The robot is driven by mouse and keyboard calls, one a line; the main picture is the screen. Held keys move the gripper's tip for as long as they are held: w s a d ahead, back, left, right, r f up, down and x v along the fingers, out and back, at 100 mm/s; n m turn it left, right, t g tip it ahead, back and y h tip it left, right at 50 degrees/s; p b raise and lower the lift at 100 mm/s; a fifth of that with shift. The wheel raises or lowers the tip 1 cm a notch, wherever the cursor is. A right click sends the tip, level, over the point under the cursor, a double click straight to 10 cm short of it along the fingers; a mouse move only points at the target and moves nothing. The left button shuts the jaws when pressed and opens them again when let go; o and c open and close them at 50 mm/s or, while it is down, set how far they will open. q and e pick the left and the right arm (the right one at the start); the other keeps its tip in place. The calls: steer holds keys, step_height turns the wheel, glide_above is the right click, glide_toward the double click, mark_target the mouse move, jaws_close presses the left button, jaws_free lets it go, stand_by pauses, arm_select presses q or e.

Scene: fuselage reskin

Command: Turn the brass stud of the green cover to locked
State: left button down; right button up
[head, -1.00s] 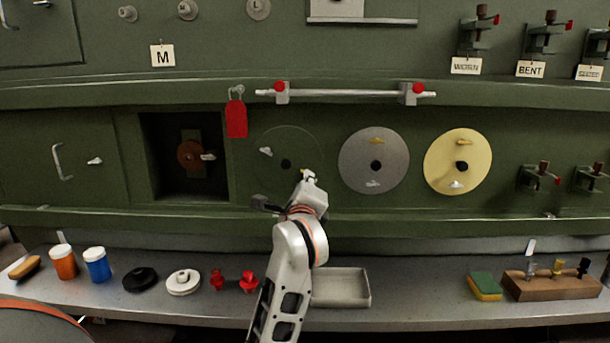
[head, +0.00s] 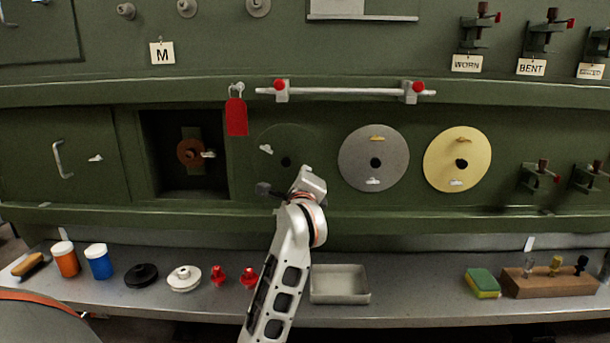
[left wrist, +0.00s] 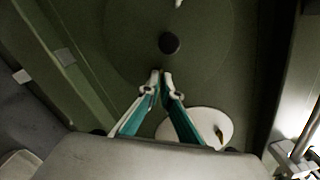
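The green cover (head: 262,135) is a round disc, nearly the same green as the wall, with a dark centre hole (head: 286,162) and a silver stud (head: 266,149) on its left. Its brass stud is not visible; my left arm hides the cover's lower right. My left gripper (left wrist: 161,74) shows in the left wrist view close to the cover, beside the centre hole (left wrist: 168,43). Its fingertips are nearly together, with a thin gap and nothing clearly seen between them. My right gripper is not in view.
A grey disc (head: 351,165) and a yellow disc (head: 435,165) sit right of the cover. A rod (head: 345,92) on brackets runs above, with a red tag (head: 236,118) at left. The open bay (head: 180,185) is left. Below is a bench with a tray (head: 340,296).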

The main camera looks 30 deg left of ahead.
arm_select(q)
steer(key=shift+m, duration=0.5)
steer(key=shift+w+d+r+m, duration=0.1)
steer(key=shift+d+m, duration=0.05)
steer(key=shift+m, duration=4.05)
steer(key=shift+w+d+m, duration=0.1)
steer(key=shift+m, duration=4.1)
steer(key=c, duration=2.3)
jaws_free()
